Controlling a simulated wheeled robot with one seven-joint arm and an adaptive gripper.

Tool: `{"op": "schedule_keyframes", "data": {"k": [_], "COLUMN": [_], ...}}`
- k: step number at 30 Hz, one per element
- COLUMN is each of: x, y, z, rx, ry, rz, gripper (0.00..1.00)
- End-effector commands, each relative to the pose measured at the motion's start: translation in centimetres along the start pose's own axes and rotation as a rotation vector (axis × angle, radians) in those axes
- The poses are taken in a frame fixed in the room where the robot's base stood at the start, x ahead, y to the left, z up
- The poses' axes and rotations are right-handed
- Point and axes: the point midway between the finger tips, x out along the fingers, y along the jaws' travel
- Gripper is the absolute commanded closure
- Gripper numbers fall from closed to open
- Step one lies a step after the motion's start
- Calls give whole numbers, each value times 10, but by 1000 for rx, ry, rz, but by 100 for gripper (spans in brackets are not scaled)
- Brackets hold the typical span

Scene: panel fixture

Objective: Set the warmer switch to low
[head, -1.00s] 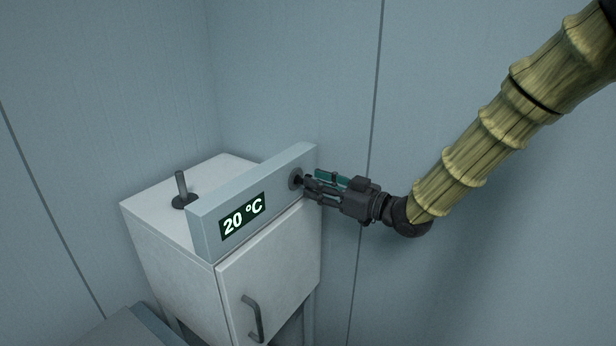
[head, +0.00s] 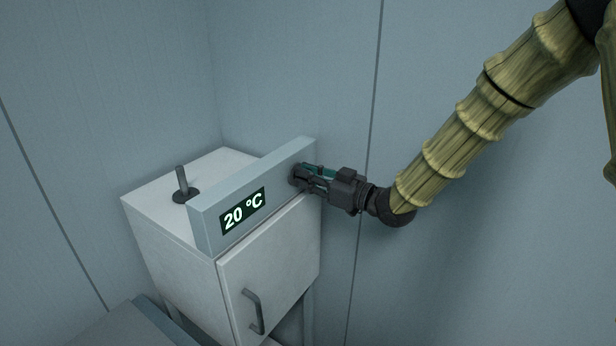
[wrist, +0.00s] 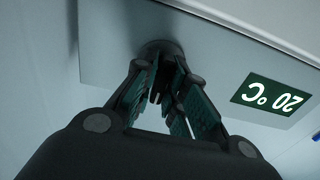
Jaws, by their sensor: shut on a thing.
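The warmer is a white cabinet (head: 175,255) with a grey panel (head: 207,226) along its top front edge. The panel's display (head: 243,211) reads 20 °C; the display also shows upside down in the wrist view (wrist: 276,97). A dark round switch (head: 293,178) sits at the panel's right end; its base shows in the wrist view (wrist: 160,47). My gripper (head: 300,178) is at this switch, its fingers shut on it. In the wrist view the fingertips (wrist: 165,75) meet just in front of the base. They hide most of the switch, and its setting cannot be read.
A grey lever on a round dark base (head: 181,183) stands on the cabinet top, left of the panel. The cabinet door has a curved handle (head: 253,311). Walls stand close behind and to the right. A grey surface edge (head: 135,325) lies at the lower left.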

Motion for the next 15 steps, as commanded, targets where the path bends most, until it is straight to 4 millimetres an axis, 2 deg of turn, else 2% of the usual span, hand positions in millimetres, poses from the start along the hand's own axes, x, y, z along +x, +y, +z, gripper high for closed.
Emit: {"op": "schedule_keyframes", "data": {"k": [15], "x": [-2], "y": [3], "z": [-2], "rx": [62], "ry": [3], "rz": [3], "gripper": [100]}}
